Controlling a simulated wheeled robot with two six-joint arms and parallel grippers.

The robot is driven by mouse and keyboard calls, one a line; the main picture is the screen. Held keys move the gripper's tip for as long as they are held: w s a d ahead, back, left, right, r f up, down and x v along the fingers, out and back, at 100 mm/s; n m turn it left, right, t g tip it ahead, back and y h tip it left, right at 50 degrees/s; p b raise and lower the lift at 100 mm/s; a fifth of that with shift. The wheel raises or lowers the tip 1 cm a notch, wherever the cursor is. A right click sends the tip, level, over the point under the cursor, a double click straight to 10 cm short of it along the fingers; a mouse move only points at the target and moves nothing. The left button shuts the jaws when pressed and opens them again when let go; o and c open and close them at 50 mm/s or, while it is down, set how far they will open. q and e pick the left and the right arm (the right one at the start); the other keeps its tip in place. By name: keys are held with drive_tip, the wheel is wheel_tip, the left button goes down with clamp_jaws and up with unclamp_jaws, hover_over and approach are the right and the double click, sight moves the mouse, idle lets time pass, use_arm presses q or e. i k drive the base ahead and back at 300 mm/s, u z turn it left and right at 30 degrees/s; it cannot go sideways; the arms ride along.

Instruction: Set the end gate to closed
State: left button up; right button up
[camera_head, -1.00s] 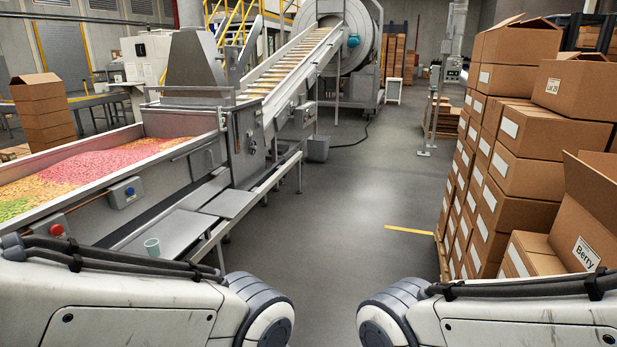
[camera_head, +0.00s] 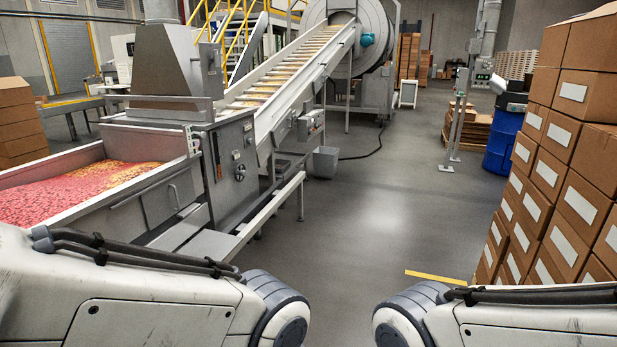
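The candy trough (camera_head: 100,205) runs along the left with pink, red and orange candy (camera_head: 75,190) in it. At its far end stands a grey metal housing (camera_head: 228,158) with a dark lever or handle and small knobs on its face. I cannot tell which part is the end gate or whether it is open. An inclined conveyor (camera_head: 295,80) rises from the housing to a large round drum (camera_head: 347,22). Both my arms show at the bottom of the view, but neither gripper is in the picture.
Stacked cartons (camera_head: 565,170) stand close on the right. A blue barrel (camera_head: 504,140) and a post stand behind them. A grey bin (camera_head: 326,162) sits beside the conveyor. The grey floor (camera_head: 370,215) ahead is clear, with a yellow line (camera_head: 435,276).

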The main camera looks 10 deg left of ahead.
sight(129, 144)
drive_tip(key=u, duration=0.15)
drive_tip(key=i, duration=2)
drive_tip(key=u, duration=0.75)
drive_tip(key=i, duration=2.25)
drive_tip(key=u, duration=0.45)
